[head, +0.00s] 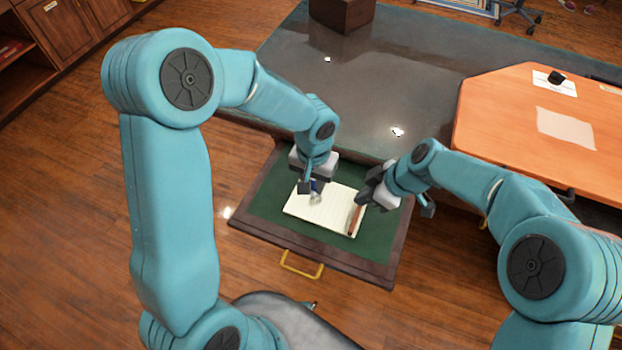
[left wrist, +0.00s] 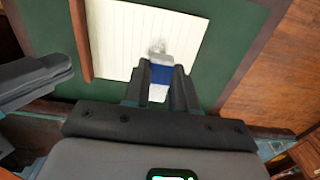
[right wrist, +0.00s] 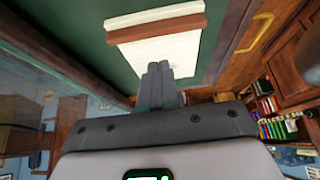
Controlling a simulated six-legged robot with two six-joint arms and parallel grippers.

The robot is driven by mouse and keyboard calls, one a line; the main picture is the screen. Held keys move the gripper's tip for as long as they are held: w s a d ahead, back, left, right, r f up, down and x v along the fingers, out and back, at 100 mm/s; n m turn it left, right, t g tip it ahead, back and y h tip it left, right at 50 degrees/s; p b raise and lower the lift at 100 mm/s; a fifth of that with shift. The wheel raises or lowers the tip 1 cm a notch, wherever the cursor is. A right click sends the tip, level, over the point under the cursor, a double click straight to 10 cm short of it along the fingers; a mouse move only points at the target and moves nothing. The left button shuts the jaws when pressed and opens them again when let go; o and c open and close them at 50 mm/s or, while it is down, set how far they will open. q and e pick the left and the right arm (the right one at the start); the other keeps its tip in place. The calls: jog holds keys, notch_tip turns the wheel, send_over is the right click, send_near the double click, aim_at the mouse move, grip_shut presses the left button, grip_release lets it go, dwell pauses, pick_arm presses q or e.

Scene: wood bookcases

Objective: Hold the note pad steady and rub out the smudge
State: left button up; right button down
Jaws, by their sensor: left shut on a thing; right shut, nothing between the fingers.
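The cream lined note pad (head: 325,212) lies on the green lining of a pulled-out drawer, with a brown strip (head: 355,220) along its right edge. My left gripper (head: 313,188) is shut on an eraser, white with a blue sleeve (left wrist: 161,74), over the pad's far edge. A grey smudge (left wrist: 157,47) shows on the paper just beyond the eraser's tip; I cannot tell whether the tip touches the paper. My right gripper (head: 364,192) is shut and empty at the pad's right far corner. The right wrist view shows its closed fingers (right wrist: 159,72) before the pad (right wrist: 160,52).
The drawer's green floor (head: 270,205) is bare around the pad. Its dark wooden front has a yellow handle (head: 301,265). A dark desk top (head: 380,80) lies beyond, with a brown box (head: 341,12) at the back. An orange surface (head: 500,105) with papers stands right.

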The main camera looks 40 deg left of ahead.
aim_at(327, 202)
pick_arm(q)
jog(key=shift+w+f+b, duration=0.1)
jog(key=shift+f+b, duration=0.2)
jog(key=shift+f, duration=0.25)
pick_arm(e)
notch_tip(327, 202, down, 3)
jog(key=shift+r, duration=0.2)
pick_arm(q)
jog(key=shift+a, duration=0.1)
pick_arm(e)
jog(key=shift+f, duration=0.2)
pick_arm(q)
jog(key=shift+f, duration=0.15)
pick_arm(e)
jog(key=shift+f, duration=0.2)
dwell(0.8)
pick_arm(q)
jog(key=shift+f+b, duration=0.25)
jog(key=shift+b, duration=0.2)
pick_arm(e)
jog(key=shift+f, duration=0.2)
pick_arm(q)
jog(key=shift+f+b, duration=0.4)
pick_arm(e)
jog(key=shift+f, duration=0.15)
jog(key=shift+s+f, duration=0.15)
dwell(0.4)
pick_arm(q)
jog(key=shift+s, duration=0.2)
